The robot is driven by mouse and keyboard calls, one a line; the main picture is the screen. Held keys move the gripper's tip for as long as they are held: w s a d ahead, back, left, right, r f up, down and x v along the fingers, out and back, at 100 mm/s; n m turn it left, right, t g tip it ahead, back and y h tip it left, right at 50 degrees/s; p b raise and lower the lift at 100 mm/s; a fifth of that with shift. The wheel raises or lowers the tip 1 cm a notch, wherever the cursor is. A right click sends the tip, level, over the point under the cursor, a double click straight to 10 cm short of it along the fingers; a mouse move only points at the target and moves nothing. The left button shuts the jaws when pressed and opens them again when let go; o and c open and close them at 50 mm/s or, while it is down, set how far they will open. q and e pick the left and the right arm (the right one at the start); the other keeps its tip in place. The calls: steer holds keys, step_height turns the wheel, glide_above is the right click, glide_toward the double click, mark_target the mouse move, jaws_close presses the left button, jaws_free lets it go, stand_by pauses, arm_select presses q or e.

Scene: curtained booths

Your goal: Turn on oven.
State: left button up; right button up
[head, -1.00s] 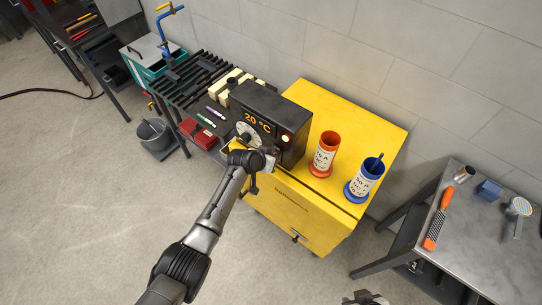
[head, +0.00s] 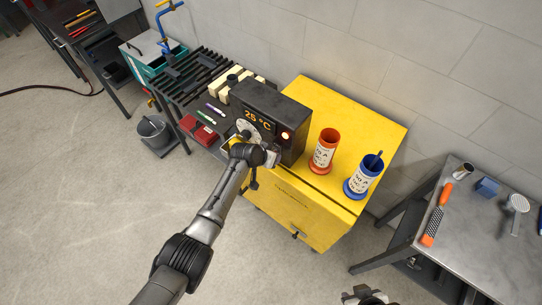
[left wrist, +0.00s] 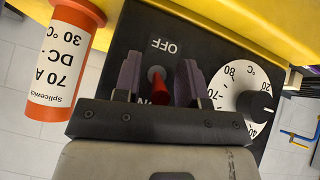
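The oven (head: 268,117) is a black box on the yellow cabinet (head: 345,110). Its display (head: 257,119) reads 25 °C and an orange lamp (head: 286,136) glows on its front. My left gripper (head: 272,156) is at the oven's front. In the left wrist view its dark purple fingers (left wrist: 159,70) stand apart on either side of a red switch lever (left wrist: 161,92), with a gap on the left. An OFF label (left wrist: 164,45) and a partly hidden ON label mark the switch. A white temperature dial (left wrist: 238,86) is beside it. My right gripper (head: 365,296) is cut off by the bottom edge.
A red tube (head: 325,150) and a blue tube (head: 363,176) stand on the cabinet right of the oven. A black slatted table (head: 190,75) is at left, a metal table (head: 475,245) at right. Open floor lies in front.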

arm_select(q)
steer(key=shift+s+a+r, duration=0.2)
steer(key=shift+r, duration=0.2)
steer(key=p+v, duration=0.1)
steer(key=v, duration=1.2)
steer(key=shift+p, duration=0.4)
steer(key=shift+f, duration=0.1)
